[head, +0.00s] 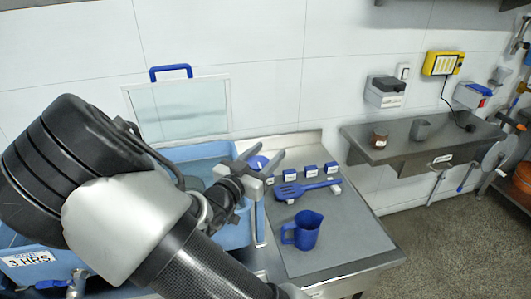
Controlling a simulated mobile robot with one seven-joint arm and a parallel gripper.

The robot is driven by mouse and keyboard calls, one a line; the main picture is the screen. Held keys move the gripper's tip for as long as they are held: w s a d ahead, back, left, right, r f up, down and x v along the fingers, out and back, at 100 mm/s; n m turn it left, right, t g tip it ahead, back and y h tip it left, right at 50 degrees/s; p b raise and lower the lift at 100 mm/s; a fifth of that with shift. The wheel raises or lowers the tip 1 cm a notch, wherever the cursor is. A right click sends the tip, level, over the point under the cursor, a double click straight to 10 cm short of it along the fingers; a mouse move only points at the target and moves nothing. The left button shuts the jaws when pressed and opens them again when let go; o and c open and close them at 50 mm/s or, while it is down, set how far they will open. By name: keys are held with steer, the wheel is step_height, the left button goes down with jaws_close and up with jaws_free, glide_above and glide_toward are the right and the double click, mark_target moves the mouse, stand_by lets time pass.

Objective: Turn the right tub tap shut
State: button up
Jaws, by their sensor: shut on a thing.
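My gripper (264,160) is over the right side of the blue tub (204,151), with its two grey fingers pointing up and away. A small round blue thing (258,162) shows between the fingers, and the gripper is shut on it. I cannot tell whether it is a tap handle. A blue tap handle (72,284) shows low at the left, under a label reading 3 HRS. I cannot make out a right tub tap for certain; my arm covers much of the tub front.
A blue jug (303,230) and a blue slotted spatula (306,188) are on the grey worktop (345,240) right of the tub. Several small blue blocks (310,171) line its back. A clear lid (182,108) with a blue handle stands behind the tub. A wall shelf (395,147) is further right.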

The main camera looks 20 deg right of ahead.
steer(key=o, duration=1)
steer(key=shift+o, duration=0.2)
steer(key=v, duration=1.7)
steer(key=shift+a+b, duration=0.2)
steer(key=shift+b, duration=0.1)
steer(key=shift+s+r, duration=0.1)
steer(key=shift+s, duration=0.05)
